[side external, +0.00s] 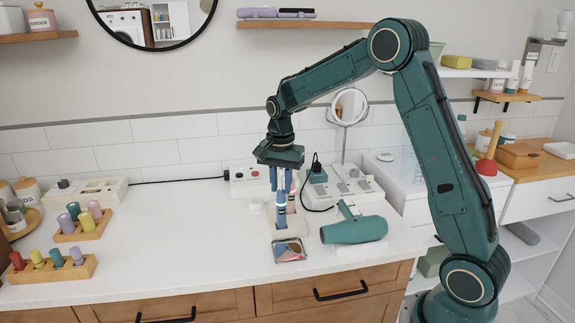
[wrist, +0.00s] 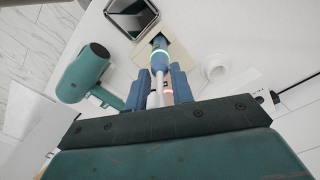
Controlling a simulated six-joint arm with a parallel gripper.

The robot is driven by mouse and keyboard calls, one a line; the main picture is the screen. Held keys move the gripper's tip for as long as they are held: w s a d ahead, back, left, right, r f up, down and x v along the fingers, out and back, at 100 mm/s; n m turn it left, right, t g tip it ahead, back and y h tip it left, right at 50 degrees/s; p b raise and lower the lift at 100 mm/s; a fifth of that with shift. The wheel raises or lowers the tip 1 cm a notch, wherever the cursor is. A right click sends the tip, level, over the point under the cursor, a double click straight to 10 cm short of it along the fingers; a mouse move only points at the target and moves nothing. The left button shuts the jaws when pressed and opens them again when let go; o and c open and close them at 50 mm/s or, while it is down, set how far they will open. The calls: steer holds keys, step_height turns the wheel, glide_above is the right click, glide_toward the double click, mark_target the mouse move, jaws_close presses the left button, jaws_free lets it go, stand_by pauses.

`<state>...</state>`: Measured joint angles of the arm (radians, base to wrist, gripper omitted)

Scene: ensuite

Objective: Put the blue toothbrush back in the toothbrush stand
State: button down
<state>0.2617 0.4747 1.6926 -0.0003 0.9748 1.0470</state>
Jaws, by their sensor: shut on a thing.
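The blue toothbrush (side external: 281,203) is upright between the fingers of my gripper (side external: 281,181), which is shut on it. In the wrist view the toothbrush (wrist: 159,58) points down from between the two blue fingers (wrist: 159,87) toward the stand. The beige toothbrush stand (side external: 297,226) is on the white counter below my gripper; part of it also shows in the wrist view (wrist: 141,52). The toothbrush's lower end overlaps the stand, and I cannot tell whether it is inside an opening. A pink and white brush (side external: 293,186) shows just behind the fingers, partly hidden.
A small dark-rimmed tray (side external: 289,250) lies in front of the stand. A teal hair dryer (side external: 355,230) lies to its right. A round mirror (side external: 349,107) and a white socket box (side external: 343,184) with a plug and cable stand behind.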

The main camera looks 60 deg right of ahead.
steer(key=shift+f, duration=0.1)
steer(key=c, duration=1.2)
jaws_free()
step_height(320, 180, up, 12)
steer(key=shift+r, duration=0.1)
